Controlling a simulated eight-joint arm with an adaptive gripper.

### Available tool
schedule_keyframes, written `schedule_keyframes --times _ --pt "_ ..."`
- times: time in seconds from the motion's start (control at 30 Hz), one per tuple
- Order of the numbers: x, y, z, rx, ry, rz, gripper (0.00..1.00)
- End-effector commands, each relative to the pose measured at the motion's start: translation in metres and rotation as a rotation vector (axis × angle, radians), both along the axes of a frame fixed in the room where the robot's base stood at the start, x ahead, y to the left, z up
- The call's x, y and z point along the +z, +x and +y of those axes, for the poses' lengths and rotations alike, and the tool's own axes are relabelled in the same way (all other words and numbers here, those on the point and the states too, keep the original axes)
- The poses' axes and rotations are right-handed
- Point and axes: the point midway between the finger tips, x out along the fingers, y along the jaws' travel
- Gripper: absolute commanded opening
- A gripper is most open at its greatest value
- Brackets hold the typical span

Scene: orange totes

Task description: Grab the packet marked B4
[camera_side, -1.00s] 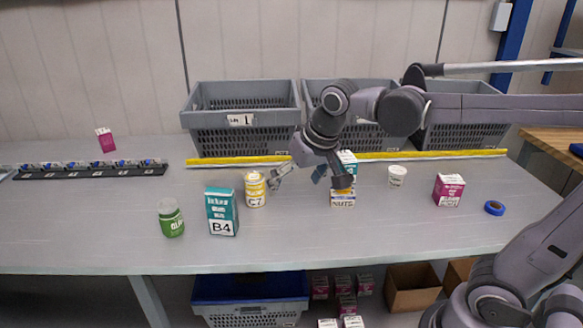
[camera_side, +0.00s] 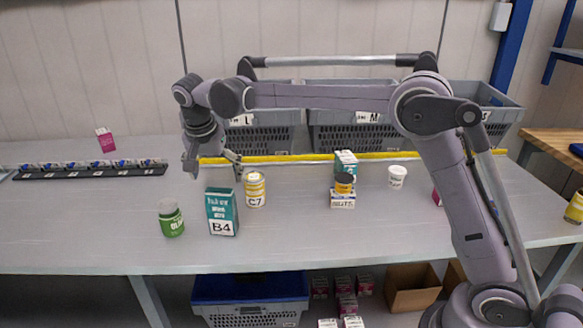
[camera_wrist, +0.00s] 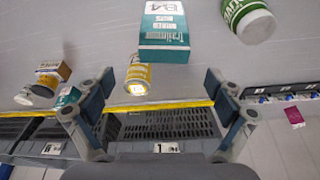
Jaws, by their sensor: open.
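The teal packet marked B4 (camera_side: 222,212) stands upright near the front of the table, left of centre in the side view. In the wrist view the packet (camera_wrist: 165,30) shows at the top middle, upside down, beyond the fingertips. My gripper (camera_side: 212,172) is open and empty, above and behind the packet, not touching it. In the wrist view its two fingers (camera_wrist: 158,95) are spread wide. A yellow can marked C7 (camera_side: 255,190) stands just right of and behind the packet. A green jar (camera_side: 171,218) stands to its left.
Grey bins (camera_side: 355,135) stand along the back behind a yellow strip (camera_side: 300,158). A stack with a nuts box (camera_side: 342,200), a teal box and a white cup (camera_side: 396,177) stand to the right. The table in front of the packet is clear.

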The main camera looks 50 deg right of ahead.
Motion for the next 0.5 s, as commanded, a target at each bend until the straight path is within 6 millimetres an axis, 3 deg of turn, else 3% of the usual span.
schedule_keyframes --times 0.3,0.5 --pt "-0.042 0.008 -0.01 -0.001 0.0 0.0 0.92" --pt "-0.053 0.01 -0.013 -0.001 0.001 0.0 0.92"
